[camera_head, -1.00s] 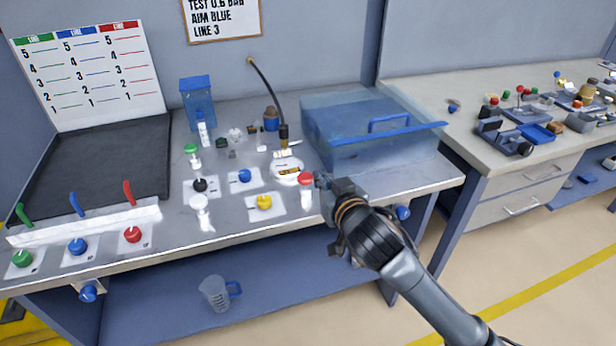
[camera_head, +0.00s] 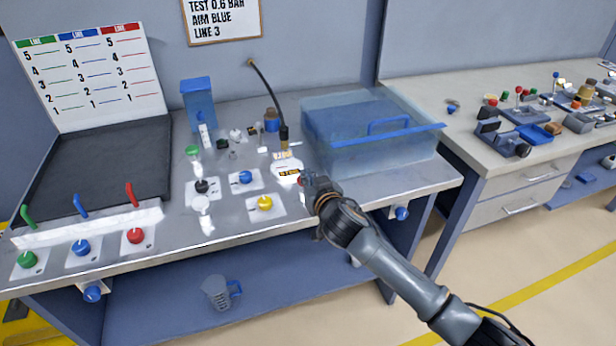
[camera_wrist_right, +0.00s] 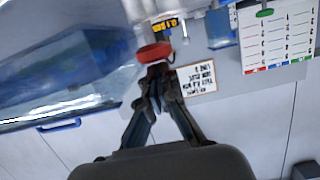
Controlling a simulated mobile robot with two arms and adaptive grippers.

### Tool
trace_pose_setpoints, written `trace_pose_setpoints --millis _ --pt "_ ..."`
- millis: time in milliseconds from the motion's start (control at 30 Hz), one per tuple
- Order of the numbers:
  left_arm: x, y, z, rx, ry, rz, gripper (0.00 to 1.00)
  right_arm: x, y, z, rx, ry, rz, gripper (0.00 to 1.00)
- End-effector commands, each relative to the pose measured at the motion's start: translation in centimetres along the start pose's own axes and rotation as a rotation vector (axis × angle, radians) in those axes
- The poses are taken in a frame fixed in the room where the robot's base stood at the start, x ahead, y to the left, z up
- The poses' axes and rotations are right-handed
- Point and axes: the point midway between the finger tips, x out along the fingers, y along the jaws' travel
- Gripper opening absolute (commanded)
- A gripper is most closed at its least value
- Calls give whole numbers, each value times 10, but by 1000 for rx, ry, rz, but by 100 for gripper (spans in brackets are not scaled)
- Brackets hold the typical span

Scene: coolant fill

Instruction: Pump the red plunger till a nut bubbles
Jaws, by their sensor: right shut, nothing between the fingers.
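The red plunger cap (camera_wrist_right: 153,52) shows in the right wrist view, just beyond my right fingertips (camera_wrist_right: 158,74), which are shut with nothing between them. The tips overlap the cap's lower edge in the picture; I cannot tell whether they press on it. In the head view my right gripper (camera_head: 312,185) hides most of the plunger, leaving a sliver of red cap (camera_head: 300,181). The clear bluish tank (camera_head: 345,158) stands behind the gripper; no nuts or bubbles can be made out in it. My left gripper is not in view.
Yellow (camera_head: 265,202), blue (camera_head: 245,176) and black (camera_head: 201,186) knobs sit on plates nearby. A black hose (camera_head: 268,92) hangs behind. A jug (camera_head: 216,291) stands on the lower shelf.

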Motion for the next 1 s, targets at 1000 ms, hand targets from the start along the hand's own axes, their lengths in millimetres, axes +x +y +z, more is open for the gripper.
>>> trace_pose_setpoints --millis 1000 --pt "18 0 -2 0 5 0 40 7 0 29 1 -6 1 0"
